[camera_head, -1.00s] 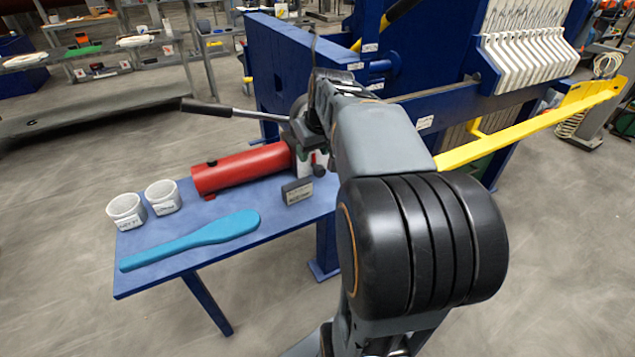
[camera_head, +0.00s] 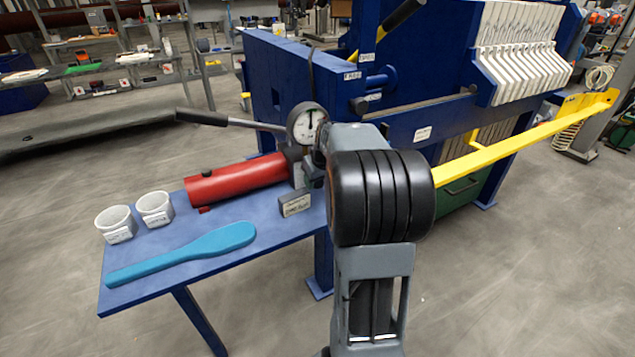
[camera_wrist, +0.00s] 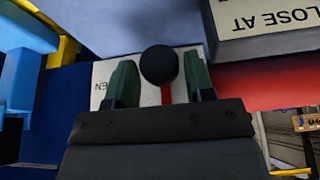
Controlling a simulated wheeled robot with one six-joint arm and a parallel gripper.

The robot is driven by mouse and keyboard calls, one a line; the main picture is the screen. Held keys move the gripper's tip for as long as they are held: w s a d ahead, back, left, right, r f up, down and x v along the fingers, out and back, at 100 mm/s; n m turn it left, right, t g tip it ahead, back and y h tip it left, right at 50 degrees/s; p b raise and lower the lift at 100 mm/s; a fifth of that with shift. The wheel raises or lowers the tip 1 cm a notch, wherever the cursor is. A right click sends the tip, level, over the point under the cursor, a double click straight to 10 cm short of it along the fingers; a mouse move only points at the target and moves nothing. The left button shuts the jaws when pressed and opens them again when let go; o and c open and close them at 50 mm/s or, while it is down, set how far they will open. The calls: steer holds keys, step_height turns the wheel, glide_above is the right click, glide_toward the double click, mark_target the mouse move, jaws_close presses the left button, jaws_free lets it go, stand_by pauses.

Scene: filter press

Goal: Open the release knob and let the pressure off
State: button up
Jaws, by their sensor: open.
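The release knob, a black ball (camera_wrist: 158,64) on a short red stem, shows in the wrist view. My gripper (camera_wrist: 160,78) is open, with one green finger on each side of the knob. A gap shows on the left of the ball; on the right, I cannot tell whether the finger touches it. A white label (camera_wrist: 102,82) ending in "EN" lies behind the left finger. In the head view the red pump cylinder (camera_head: 236,181) lies on the blue table, with a round pressure gauge (camera_head: 307,124) above its right end.
A plate reading "CLOSE AT" (camera_wrist: 268,20) is close at upper right in the wrist view. The pump lever (camera_head: 205,117) sticks out left. A small sign block (camera_head: 295,204), blue paddle (camera_head: 185,254) and two white cups (camera_head: 155,208) are on the table (camera_head: 150,292). A yellow bar (camera_head: 520,140) extends right.

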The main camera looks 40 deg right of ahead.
steer(key=shift+w+f, duration=0.2)
steer(key=shift+f, duration=0.25)
steer(key=shift+c, duration=0.3)
steer(key=c, duration=0.5)
steer(key=shift+c, duration=0.3)
